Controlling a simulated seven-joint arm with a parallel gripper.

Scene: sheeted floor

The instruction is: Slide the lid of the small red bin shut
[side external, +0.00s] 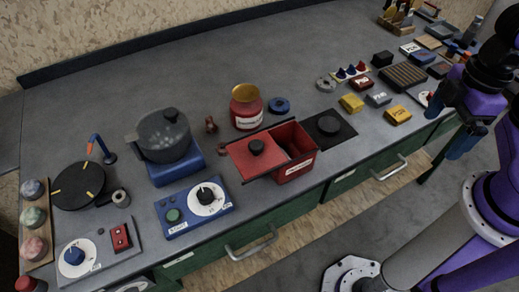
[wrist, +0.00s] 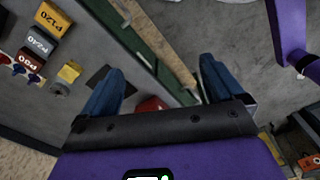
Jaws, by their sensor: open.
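The small red bin (side external: 294,168) stands at the front edge of the grey worktop in the side external view. Its red lid (side external: 246,163), with a black knob on top, is slid out to the left on rails, so much of the bin's top is open. My gripper (side external: 444,132) is open and empty, far to the right of the bin, by the worktop's front edge. In the wrist view the blue fingers (wrist: 160,76) are spread apart. A red patch shows between them, mostly hidden by my gripper; I cannot tell if it is the bin.
A red jar (side external: 246,113) stands behind the lid. A black plate with a round knob (side external: 329,126) lies right of the bin. A blue panel with a white dial (side external: 194,206) is to the left. Yellow blocks (side external: 352,103) and other small items lie towards my gripper.

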